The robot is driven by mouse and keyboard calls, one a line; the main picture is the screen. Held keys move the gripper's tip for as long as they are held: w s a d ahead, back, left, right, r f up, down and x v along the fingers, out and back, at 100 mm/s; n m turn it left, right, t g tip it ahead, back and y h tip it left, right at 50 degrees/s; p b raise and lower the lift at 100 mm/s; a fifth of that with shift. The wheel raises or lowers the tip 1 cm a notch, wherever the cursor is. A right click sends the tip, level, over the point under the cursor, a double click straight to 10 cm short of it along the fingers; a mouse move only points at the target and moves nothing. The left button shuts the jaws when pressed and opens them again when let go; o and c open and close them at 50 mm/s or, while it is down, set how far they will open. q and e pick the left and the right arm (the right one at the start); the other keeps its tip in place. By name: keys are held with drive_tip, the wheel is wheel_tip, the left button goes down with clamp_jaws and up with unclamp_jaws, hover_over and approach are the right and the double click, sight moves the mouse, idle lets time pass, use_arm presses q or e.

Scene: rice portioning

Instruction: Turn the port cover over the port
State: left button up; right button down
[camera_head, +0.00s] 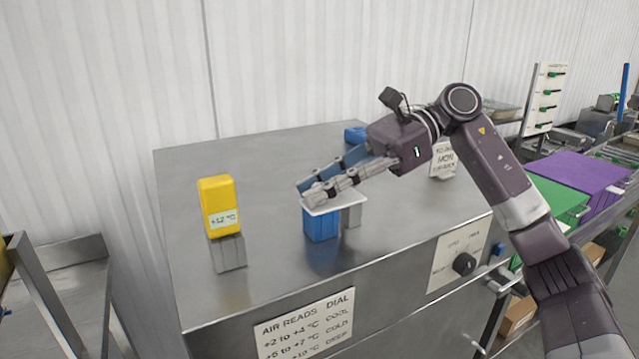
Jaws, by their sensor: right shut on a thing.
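A pale flat plate, which looks like the port cover (322,209), lies level on top of a blue block (321,226) in the middle of the steel cabinet top. A grey post (351,215) stands beside the blue block, under the right end of the plate. My right gripper (309,191) reaches in from the right and is shut on the port cover, its fingers lying low across it. The fingers hide part of the cover and their exact contact. No open port shows; it may be hidden beneath. My left gripper is out of view.
Another blue piece (354,134) and a small sign (444,160) are behind my gripper.

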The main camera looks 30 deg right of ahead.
drive_tip(key=shift+r, duration=0.1)
drive_tip(key=c, duration=1.8)
unclamp_jaws()
drive_tip(key=shift+d, duration=0.1)
drive_tip(key=shift+d, duration=0.1)
drive_tip(key=v, duration=1.1)
drive_tip(key=shift+s+d+r, duration=0.1)
drive_tip(key=shift+s+d, duration=0.1)
drive_tip(key=shift+d, duration=0.2)
